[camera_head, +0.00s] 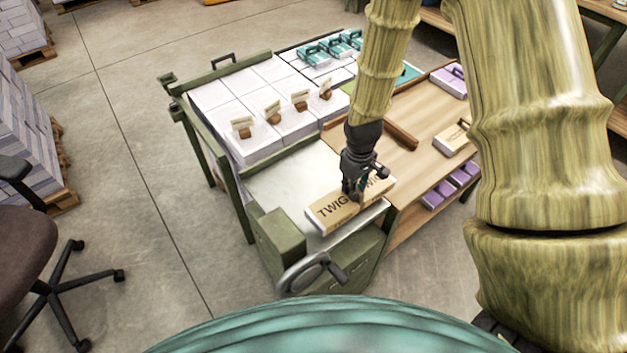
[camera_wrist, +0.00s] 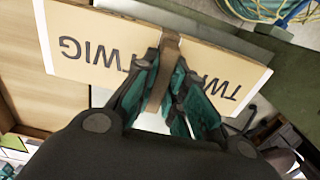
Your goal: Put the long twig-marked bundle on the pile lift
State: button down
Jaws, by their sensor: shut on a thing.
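The long twig-marked bundle (camera_head: 333,208) is a tan slab with "TWIG" lettering and white lower sides. In the wrist view the bundle (camera_wrist: 92,52) has lettering at both ends and a brown band around its middle. My gripper (camera_head: 354,192) is shut on this band; in the wrist view its teal fingers (camera_wrist: 163,82) pinch the band from both sides. The pile lift (camera_head: 290,178) has a grey metal plate on a green frame with a hand crank. The bundle is at the plate's front right edge; I cannot tell whether it touches the plate.
White stacks with small tags (camera_head: 272,113) stand behind the plate. A wooden table (camera_head: 415,122) with another strapped bundle (camera_head: 455,137) adjoins on the right; purple packs (camera_head: 450,188) lie on its lower shelf. An office chair (camera_head: 40,245) stands left on open floor.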

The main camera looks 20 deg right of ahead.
jog(key=shift+w+a+f+p, duration=0.75)
jog(key=shift+w+a+p, duration=0.15)
jog(key=shift+w+a, duration=0.6)
jog(key=shift+w+a+f+p, duration=0.8)
jog(key=shift+w+a, duration=0.45)
jog(key=shift+w, duration=0.4)
jog(key=shift+w+a+f+p, duration=0.7)
jog(key=shift+w+a+p, duration=0.25)
jog(key=shift+w+a, duration=0.55)
jog(key=shift+d+f, duration=0.1)
jog(key=shift+f, duration=0.05)
jog(key=c, duration=1.5)
grip_release()
jog(key=shift+o, duration=0.2)
jog(key=shift+w+r, duration=0.1)
jog(key=shift+r, duration=0.15)
notch_tip(320, 180, up, 12)
jog(key=b, duration=0.4)
jog(key=shift+f, duration=0.1)
